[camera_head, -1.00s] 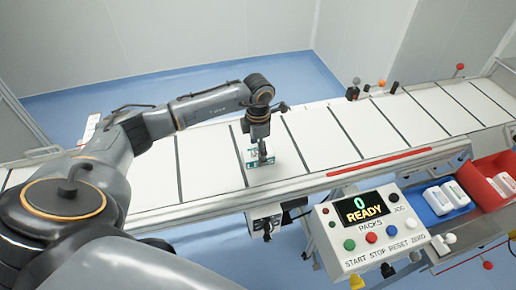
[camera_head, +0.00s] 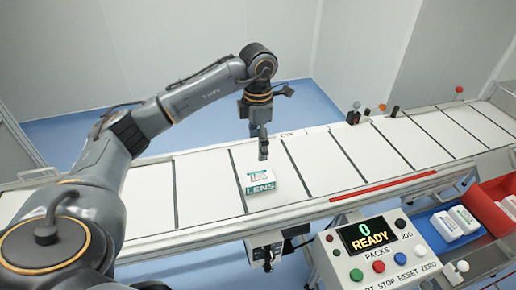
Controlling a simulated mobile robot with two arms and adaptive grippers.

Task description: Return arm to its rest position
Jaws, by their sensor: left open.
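My left arm comes in from the left and reaches over the conveyor. My left gripper (camera_head: 262,152) hangs pointing down above the belt, open and empty. A small white and teal box marked LENS (camera_head: 257,181) lies on the conveyor belt (camera_head: 205,190) below the gripper, apart from it. The box sits between two dark cross bars of the belt. My right gripper is not in view.
A control panel (camera_head: 372,252) reading "0 READY" stands in front of the conveyor, with coloured buttons. At the right are a blue tray (camera_head: 424,228) with white packs and a red bin (camera_head: 492,213). Small posts and knobs line the belt's far edge.

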